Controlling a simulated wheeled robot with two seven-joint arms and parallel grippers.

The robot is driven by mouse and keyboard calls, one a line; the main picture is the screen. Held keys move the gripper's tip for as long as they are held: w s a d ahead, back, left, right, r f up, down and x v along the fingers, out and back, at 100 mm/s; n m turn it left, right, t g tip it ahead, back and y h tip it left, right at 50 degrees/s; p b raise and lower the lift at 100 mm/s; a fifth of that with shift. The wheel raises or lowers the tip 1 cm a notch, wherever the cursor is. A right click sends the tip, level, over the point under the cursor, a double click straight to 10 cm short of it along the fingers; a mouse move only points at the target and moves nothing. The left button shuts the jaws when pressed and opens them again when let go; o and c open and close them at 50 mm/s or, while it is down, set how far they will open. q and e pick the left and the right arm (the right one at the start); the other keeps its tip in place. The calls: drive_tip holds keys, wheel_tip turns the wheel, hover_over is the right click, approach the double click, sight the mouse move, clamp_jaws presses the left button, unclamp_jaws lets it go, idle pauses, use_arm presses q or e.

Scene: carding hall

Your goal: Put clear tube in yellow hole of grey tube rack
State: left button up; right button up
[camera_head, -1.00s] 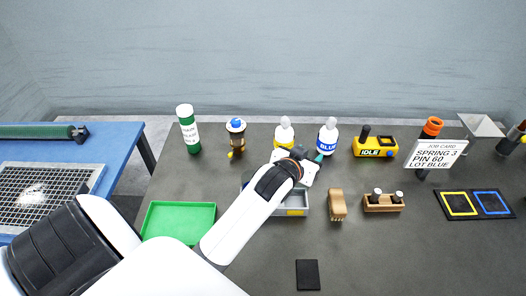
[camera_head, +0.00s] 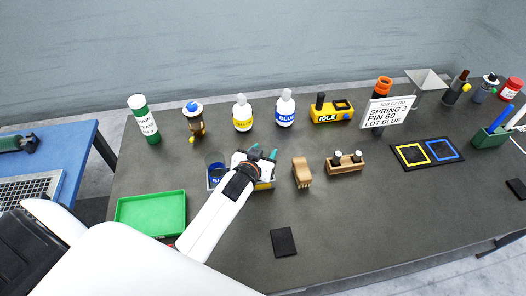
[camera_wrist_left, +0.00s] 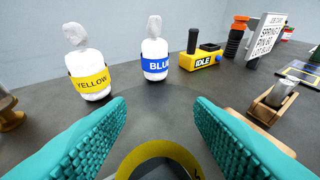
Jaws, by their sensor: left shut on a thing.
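The grey tube rack (camera_head: 213,187) stands left of the table's middle, partly hidden by my left arm. Its blue-ringed hole (camera_head: 215,171) shows at its left, and a yellow label is on its front right. My left gripper (camera_head: 264,153), with teal fingers, is over the rack's right part. In the left wrist view the yellow ring (camera_wrist_left: 158,149) of the rack lies low between the two fingers. The fingers are shut on the clear tube (camera_wrist_left: 158,108), which shows only as a faint see-through shape above the ring. How deep its lower end sits cannot be told. My right gripper is out of view.
A green tray (camera_head: 150,212) lies left of my arm.

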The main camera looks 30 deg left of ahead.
use_arm(q)
drive_tip(key=shift+f, duration=0.15)
drive_tip(key=o, duration=1.3)
drive_tip(key=shift+c, duration=0.2)
drive_tip(key=b+v, duration=0.2)
drive_tip(key=v, duration=1)
